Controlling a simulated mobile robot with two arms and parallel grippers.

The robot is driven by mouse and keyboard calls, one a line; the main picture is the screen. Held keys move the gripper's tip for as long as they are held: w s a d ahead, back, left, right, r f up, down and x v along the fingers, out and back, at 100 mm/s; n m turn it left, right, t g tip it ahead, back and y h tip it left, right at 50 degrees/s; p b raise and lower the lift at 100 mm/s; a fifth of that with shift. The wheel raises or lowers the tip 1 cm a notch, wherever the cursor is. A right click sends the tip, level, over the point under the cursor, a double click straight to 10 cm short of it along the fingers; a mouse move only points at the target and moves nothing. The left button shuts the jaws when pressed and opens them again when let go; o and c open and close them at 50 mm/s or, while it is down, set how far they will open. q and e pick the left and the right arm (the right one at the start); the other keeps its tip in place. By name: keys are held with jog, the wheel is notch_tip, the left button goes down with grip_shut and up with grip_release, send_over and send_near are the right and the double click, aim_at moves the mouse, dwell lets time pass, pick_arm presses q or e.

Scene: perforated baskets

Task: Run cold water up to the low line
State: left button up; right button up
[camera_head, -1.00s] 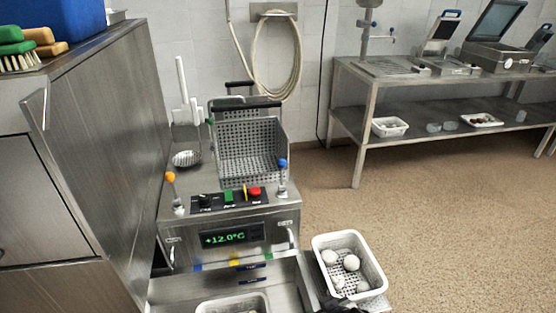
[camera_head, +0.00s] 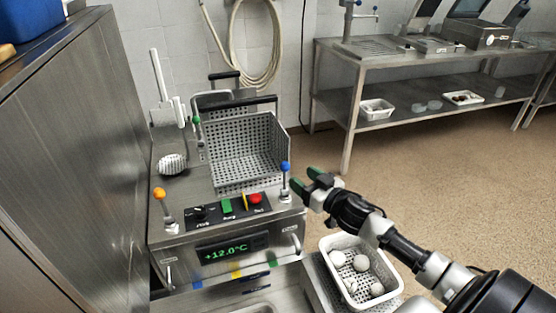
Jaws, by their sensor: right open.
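A steel machine (camera_head: 185,240) stands in front of me, with a green display (camera_head: 231,248) reading +12.0°C. A blue-knobbed lever (camera_head: 285,176) stands at its right front, and an orange-knobbed lever (camera_head: 163,203) at its left front. A smaller green-knobbed lever (camera_head: 197,129) stands farther back. A perforated basket (camera_head: 240,145) sits in the machine and hides the inside, so I cannot see any water or low line. My right gripper (camera_head: 311,182) is open and empty, just right of the blue lever. My left gripper is out of view.
The front panel has a green button (camera_head: 226,206) and a red button (camera_head: 255,198). A white basket (camera_head: 330,270) of pale round items stands right of the machine, below my right arm. A steel cabinet (camera_head: 75,170) closes the left side. A steel table (camera_head: 335,70) stands at the back right.

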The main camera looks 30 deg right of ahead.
aim_at(289, 168)
jog(key=w, duration=0.3)
jog(key=shift+w+a, duration=0.2)
jog(key=shift+w, duration=0.05)
jog(key=w, duration=0.5)
jog(key=shift+a+f+p, duration=0.1)
jog(key=shift+a+p, duration=0.2)
jog(key=shift+a, duration=0.1)
jog(key=shift+w+a, duration=0.1)
jog(key=shift+w, duration=0.4)
jog(key=shift+c, duration=0.4)
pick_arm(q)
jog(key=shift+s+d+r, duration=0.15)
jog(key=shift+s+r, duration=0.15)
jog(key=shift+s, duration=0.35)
pick_arm(e)
jog(key=shift+f, duration=0.1)
grip_shut()
